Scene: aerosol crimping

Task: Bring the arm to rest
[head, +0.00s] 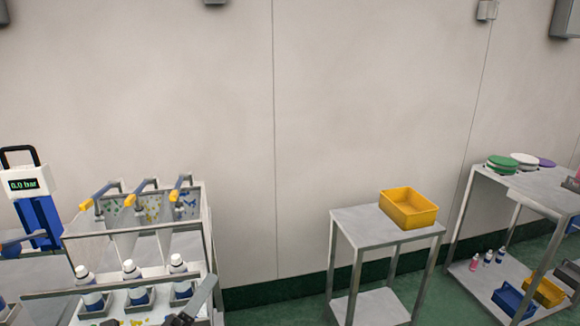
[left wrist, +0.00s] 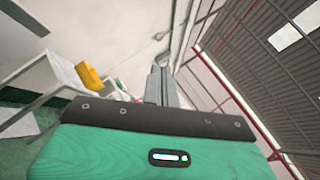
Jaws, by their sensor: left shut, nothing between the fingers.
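My left gripper (head: 203,294) shows in part at the bottom of the head view, in front of the rack with white bottles. Its grey fingers also show in the left wrist view (left wrist: 160,84), closed together and empty. They point away from the green-and-black body of my wrist, into open space. The rest of my left arm is mostly hidden below the frame edge. My right gripper is in neither view.
A blue-white gauge unit (head: 38,215) reads 0.0 bar. A yellow bin (head: 408,208) stands on a grey table (head: 365,222). Another table (head: 530,188) is at right. Green floor lies between them.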

